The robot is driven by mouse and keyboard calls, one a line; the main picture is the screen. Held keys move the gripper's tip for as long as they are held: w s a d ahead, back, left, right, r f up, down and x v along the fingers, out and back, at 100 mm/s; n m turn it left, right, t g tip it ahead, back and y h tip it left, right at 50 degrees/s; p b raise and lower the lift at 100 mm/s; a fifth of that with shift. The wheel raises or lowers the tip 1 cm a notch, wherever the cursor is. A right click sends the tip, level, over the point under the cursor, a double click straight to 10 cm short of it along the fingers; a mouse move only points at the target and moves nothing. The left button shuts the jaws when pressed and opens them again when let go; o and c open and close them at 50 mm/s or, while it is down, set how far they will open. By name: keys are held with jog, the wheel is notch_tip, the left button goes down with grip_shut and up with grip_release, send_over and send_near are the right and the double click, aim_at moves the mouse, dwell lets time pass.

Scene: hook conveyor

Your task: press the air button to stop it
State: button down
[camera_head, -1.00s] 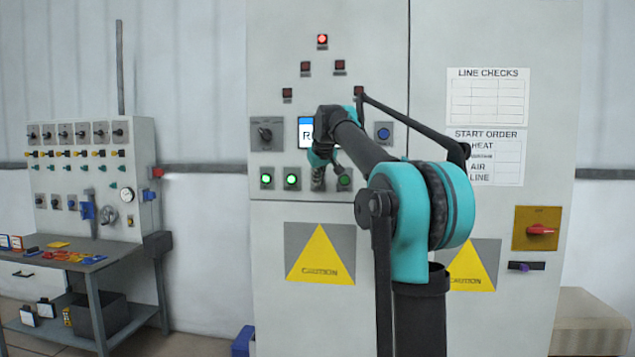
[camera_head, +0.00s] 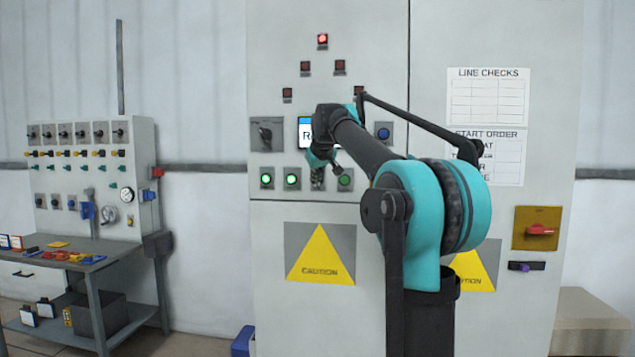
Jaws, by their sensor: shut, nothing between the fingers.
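A row of push buttons runs across the grey cabinet's panel. The two left green buttons (camera_head: 266,181) (camera_head: 292,181) are brightly lit. The rightmost green button (camera_head: 345,181) looks darker. My gripper (camera_head: 318,183) is shut and empty, pointing at the panel between the second lit button and the darker one. It covers that spot, so any button behind it is hidden. I cannot tell whether the fingertips touch the panel. The button labels are too small to read, so I cannot tell which is the air button.
A black selector switch (camera_head: 265,134), a partly covered display (camera_head: 305,131) and a blue button (camera_head: 384,132) sit above the row. One red lamp (camera_head: 322,41) glows at the top. A red-handled switch (camera_head: 540,230) is at right. A workbench (camera_head: 95,256) stands at left.

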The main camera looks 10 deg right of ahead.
jog(key=s, duration=0.2)
jog(key=s+a, duration=0.1)
jog(key=s, duration=0.1)
jog(key=shift+a, duration=0.2)
jog(key=shift+s+f, duration=0.1)
dwell(0.5)
jog(key=s+d+f+m+g, duration=0.1)
jog(key=s+f, duration=0.4)
jog(key=f, duration=0.4)
jog(key=s+d+f+g, duration=0.1)
jog(key=s+f, duration=0.4)
jog(key=f, duration=0.4)
jog(key=s+d+f+m+g, duration=0.1)
jog(key=s+f, duration=0.4)
jog(key=f, duration=0.4)
jog(key=s+d+f+m+g, duration=0.1)
jog(key=s+f+g, duration=0.1)
jog(key=s+f, duration=2.1)
jog(key=shift+s+d+m, duration=0.25)
jog(key=shift+s+m, duration=0.15)
jog(key=shift+s, duration=0.35)
